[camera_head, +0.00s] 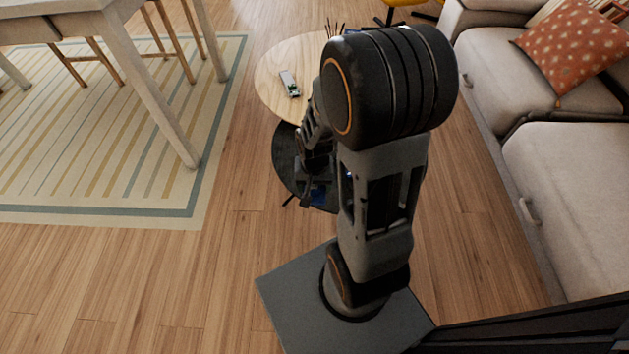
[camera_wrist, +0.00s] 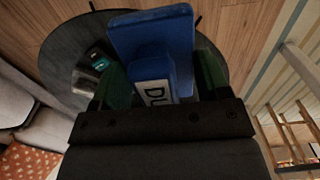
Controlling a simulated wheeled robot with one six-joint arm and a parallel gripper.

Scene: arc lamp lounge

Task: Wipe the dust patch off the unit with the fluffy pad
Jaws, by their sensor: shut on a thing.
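My gripper (camera_head: 314,182) is low over the dark round top (camera_head: 284,160), beside the wooden round top. In the wrist view my gripper (camera_wrist: 162,80) is shut on the handle of the blue fluffy pad (camera_wrist: 152,35), its green-lined fingers on both sides. The handle bears a white label with partly hidden letters. The pad also shows as a small blue patch in the head view (camera_head: 318,195). The dark top fills much of the wrist view (camera_wrist: 62,50) behind the pad. I cannot tell whether the pad touches it. I cannot make out a dust patch; my arm and the pad hide part of the top.
Small items, one dark and teal (camera_wrist: 98,61) and one grey (camera_wrist: 82,83), lie on the dark top close to the pad. The wooden round top (camera_head: 275,65) holds a slim grey-and-green item (camera_head: 289,84). A sofa (camera_head: 570,170) stands right; a table leg (camera_head: 155,95) stands left.

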